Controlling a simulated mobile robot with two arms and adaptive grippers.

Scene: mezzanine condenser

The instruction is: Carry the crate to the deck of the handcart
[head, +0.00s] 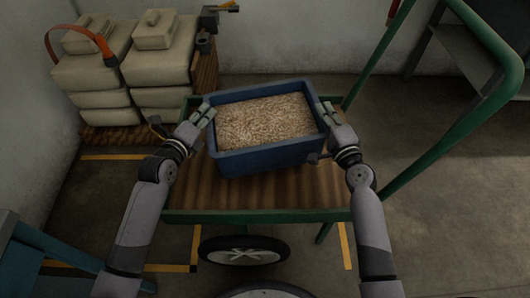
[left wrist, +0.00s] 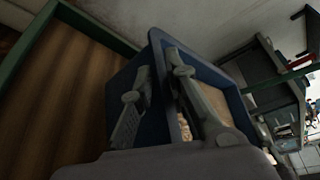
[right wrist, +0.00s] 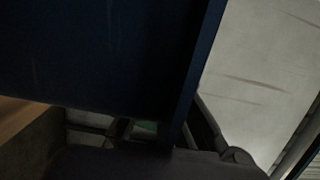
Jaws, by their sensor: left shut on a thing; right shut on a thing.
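The blue crate (head: 268,158), filled with pale grainy material, is over the wooden deck (head: 185,195) of the green-framed handcart (head: 265,215). I cannot tell whether its base touches the deck. My left gripper (head: 207,117) is shut on the crate's left wall; in the left wrist view its fingers (left wrist: 165,105) straddle the wall of the crate (left wrist: 150,60). My right gripper (head: 324,115) is shut on the right wall. In the right wrist view the crate's dark blue side (right wrist: 100,60) fills much of the picture and hides part of that gripper.
The handcart's green handle (head: 440,110) rises at the right. Beige stacked containers (head: 140,65) stand on a wooden pallet (head: 120,132) at the back left. A blue-green table (head: 35,255) is at the lower left. The deck in front of the crate is bare.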

